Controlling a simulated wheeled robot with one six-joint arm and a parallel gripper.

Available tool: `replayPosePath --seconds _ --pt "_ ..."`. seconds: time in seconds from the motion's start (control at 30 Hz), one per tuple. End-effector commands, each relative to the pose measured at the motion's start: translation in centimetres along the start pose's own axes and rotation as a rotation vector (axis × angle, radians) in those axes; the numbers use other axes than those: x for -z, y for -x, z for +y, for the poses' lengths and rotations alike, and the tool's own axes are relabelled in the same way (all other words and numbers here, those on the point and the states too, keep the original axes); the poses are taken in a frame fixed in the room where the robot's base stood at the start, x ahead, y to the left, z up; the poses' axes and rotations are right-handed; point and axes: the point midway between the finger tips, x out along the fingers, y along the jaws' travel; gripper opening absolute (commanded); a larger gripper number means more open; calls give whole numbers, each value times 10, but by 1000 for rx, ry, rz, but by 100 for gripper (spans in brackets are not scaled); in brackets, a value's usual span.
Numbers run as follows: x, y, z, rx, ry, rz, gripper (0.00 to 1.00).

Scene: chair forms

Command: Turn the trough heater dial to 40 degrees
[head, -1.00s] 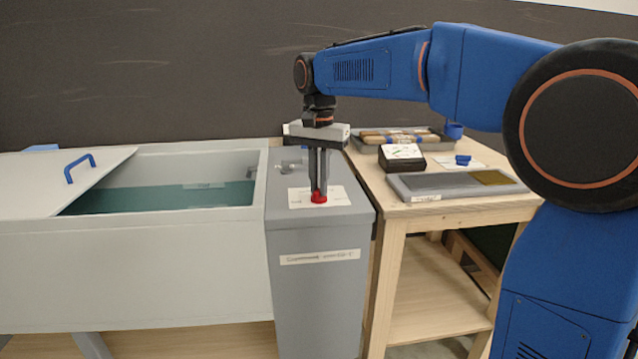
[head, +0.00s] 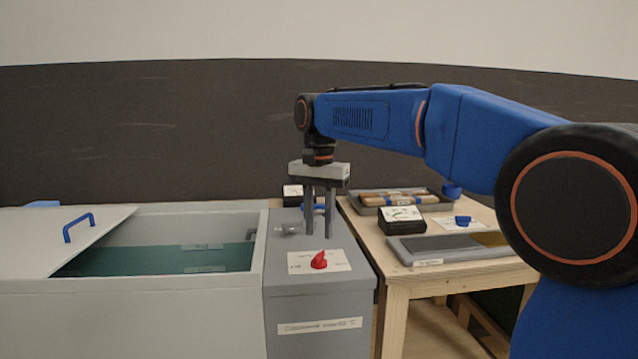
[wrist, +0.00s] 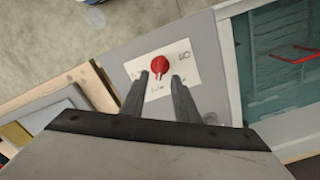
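The red dial (head: 319,260) sits on a white label plate (head: 336,261) on top of the grey heater cabinet (head: 318,296), beside the trough. The dial also shows in the wrist view (wrist: 159,65), on its plate with small markings too blurred to read. My gripper (head: 318,235) is above the cabinet top, behind and above the dial in the head view, fingers pointing down. Its two fingers are apart with nothing between them, and they do not touch the dial. The trough (head: 130,300) holds greenish water (head: 150,259).
A white lid (head: 50,238) with a blue handle (head: 79,226) partly covers the trough at left. A grey metal fitting (head: 288,229) stands on the cabinet. The wooden table (head: 388,262) at right holds a black box (head: 401,220), trays and a blue piece.

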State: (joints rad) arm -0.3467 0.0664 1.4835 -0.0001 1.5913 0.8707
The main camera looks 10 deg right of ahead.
Motion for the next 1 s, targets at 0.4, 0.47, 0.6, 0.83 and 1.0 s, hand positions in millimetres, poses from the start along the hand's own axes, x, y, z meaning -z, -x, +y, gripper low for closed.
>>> replayPosePath --seconds 0.4,0.47,0.6,0.83,1.0 --pt "1 82 -1 2 0 2 28" --pt "1 91 -1 3 0 2 28" --pt "1 106 -1 2 0 2 28" --pt "0 114 0 1 0 1 28" --pt "0 114 0 1 0 1 28"
